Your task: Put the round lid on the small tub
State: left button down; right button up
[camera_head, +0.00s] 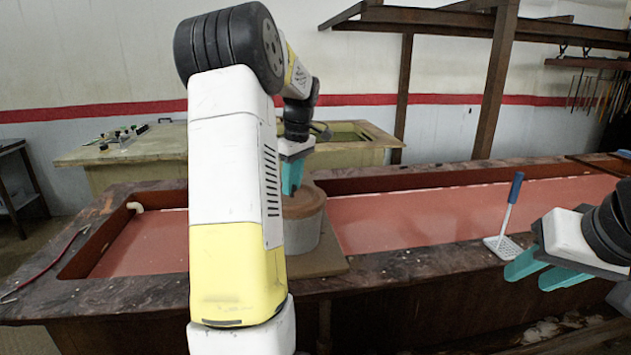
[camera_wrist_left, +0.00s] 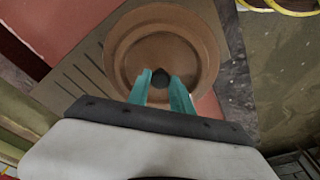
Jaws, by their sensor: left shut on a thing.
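The small tub (camera_head: 302,236) is a pale grey cylinder on a grooved brown board. The round brown lid (camera_head: 304,203) is at the tub's top; I cannot tell whether it is fully seated. In the left wrist view the lid (camera_wrist_left: 130,50) is a brown disc with a raised rim and a small dark knob (camera_wrist_left: 160,78). My left gripper (camera_head: 291,190) points down over the lid, its teal fingers shut on the knob. My left arm hides part of the tub. My right gripper (camera_head: 541,272) is at the right, empty, its teal fingers apart.
The board (camera_head: 322,264) lies across a long trough with a red floor (camera_head: 420,215) and a dark stone rim. A slotted turner with a blue handle (camera_head: 515,188) leans at the rim on the right. A greenish bench (camera_head: 115,157) stands behind.

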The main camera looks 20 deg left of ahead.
dwell(0.3)
pick_arm(q)
jog(key=c, duration=0.5)
grip_release()
jog(key=shift+r, duration=3.5)
